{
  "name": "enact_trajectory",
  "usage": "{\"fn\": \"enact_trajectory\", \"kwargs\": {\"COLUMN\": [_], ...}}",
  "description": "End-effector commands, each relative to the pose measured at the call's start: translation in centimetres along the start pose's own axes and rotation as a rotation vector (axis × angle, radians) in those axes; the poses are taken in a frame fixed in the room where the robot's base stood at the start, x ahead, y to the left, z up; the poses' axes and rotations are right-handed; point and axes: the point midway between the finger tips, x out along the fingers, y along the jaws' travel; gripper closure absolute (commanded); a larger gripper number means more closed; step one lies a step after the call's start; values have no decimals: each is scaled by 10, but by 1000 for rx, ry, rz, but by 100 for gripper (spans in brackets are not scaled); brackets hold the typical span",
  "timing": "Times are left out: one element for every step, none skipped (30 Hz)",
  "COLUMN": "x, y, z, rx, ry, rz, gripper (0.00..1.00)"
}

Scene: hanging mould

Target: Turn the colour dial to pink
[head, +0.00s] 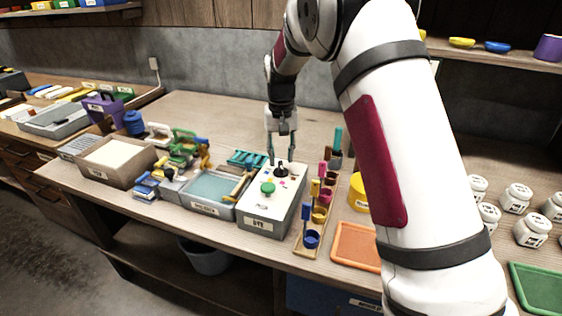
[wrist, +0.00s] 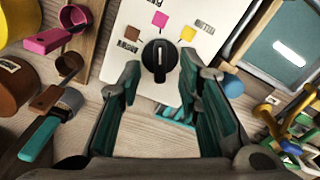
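The colour dial (wrist: 159,61) is a round black knob with a raised ridge on a white-topped box labelled DYE (head: 263,213). In the wrist view its ridge runs roughly up and down the picture. I cannot tell for sure which end is the pointer. My gripper (wrist: 160,78) is open, its teal-padded fingers apart near either side of the dial. In the head view my gripper (head: 282,148) points down just above it.
A green button (head: 267,188) is on the same box. A water tray (head: 212,188) stands left of it; a rack of coloured scoops (head: 312,239) stands right. An orange tray (head: 357,246) and white jars (head: 532,230) are farther right.

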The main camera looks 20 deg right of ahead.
Motion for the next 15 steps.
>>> {"fn": "enact_trajectory", "kwargs": {"x": [-13,-19,-28,-34,-40,-48,-53,-58,-65,-69,-73,-78,-81,-83,-86], "y": [0,0,0,0,0,0,0,0,0,0,0,0,0,0,0], "z": [-1,-1,-1,-1,-1,-1,-1,-1,-1,-1,-1,-1,-1,-1,0], "rx": [0,0,0,1,0,0,0,0,0,0,0,0,0,0,0], "ry": [6,6,5,6,6,5,4,5,4,5,4,4,4,3,1], "rz": [-2,-2,-2,-2,-2,-2,-2,-2,-2,-2,-1,-1,-1,-1,-1], "gripper": [68,68,68,68,68,68,68,68,68,68,68,68,68,68,68]}}
